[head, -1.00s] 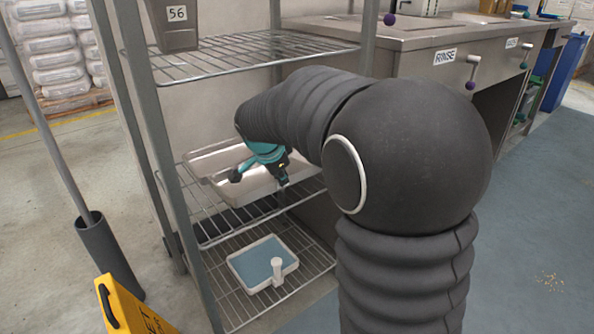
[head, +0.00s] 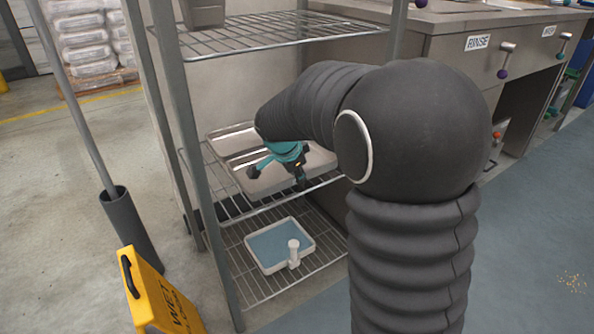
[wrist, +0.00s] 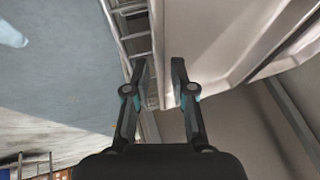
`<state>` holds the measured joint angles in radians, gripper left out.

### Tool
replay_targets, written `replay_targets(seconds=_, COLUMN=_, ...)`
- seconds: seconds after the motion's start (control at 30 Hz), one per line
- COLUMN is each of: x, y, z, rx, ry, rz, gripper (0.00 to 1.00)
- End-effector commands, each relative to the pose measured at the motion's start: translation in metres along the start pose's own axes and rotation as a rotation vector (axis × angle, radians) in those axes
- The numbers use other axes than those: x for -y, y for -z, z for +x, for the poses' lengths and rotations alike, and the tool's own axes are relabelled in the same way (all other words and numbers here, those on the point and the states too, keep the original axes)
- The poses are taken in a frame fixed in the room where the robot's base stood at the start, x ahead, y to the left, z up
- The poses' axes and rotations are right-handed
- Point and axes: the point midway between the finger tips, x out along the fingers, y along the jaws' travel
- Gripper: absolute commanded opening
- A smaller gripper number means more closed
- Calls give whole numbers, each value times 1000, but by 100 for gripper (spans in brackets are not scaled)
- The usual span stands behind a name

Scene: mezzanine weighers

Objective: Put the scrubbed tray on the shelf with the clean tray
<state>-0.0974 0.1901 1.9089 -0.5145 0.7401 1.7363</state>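Metal trays lie on the middle wire shelf (head: 226,207) of the rack in the head view. A shallow steel tray (head: 226,134) shows at the back left, and a pale metal tray (head: 318,160) lies in front to its right, partly hidden by my arm. I cannot tell which one is scrubbed. My gripper (head: 276,178) is just over the front tray, its fingers spread apart. In the wrist view, my gripper (wrist: 160,72) is open, with a pale tray wall (wrist: 200,30) just beyond the fingertips. I cannot tell whether they touch it.
The bottom shelf holds a white-rimmed blue mat tray (head: 270,249) with a white post. A grey bin (head: 203,12) stands on the top shelf. A yellow wet-floor sign (head: 160,295) and a pole in a dark tube (head: 132,230) stand left. A steel sink counter (head: 460,50) is right.

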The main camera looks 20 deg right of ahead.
Motion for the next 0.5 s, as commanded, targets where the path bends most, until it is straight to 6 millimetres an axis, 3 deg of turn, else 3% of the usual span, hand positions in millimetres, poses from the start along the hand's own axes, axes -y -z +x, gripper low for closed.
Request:
replay_targets(seconds=0.33, x=1, y=0, z=-3, rx=-1, ry=2, rz=0, gripper=33)
replay_targets(seconds=0.5, x=2, y=1, z=-21, rx=-2, ry=5, rz=-1, gripper=33)
